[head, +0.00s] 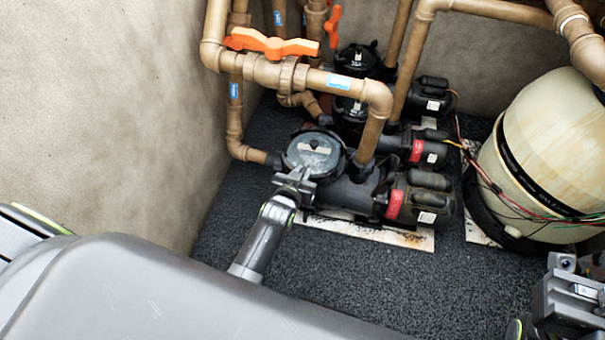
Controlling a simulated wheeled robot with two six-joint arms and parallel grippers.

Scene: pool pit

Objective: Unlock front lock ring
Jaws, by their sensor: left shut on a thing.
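The front pump (352,192) is black and lies on a pale slab. Its round grey lid (313,155) faces up, with the dark front lock ring (343,150) around its edge. My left gripper (296,181) is at the near side of the ring, shut on the ring's edge. Its fingers hide the part they hold. My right gripper (572,298) is at the bottom right, far from the pump. It is partly cut off, and its jaws cannot be made out.
Brown pipes (345,85) with an orange valve handle (272,43) run above and behind the lid. Two more pumps (358,60) stand behind. A large beige tank (545,145) with loose wires stands at right. Dark gravel (365,275) is bare in front.

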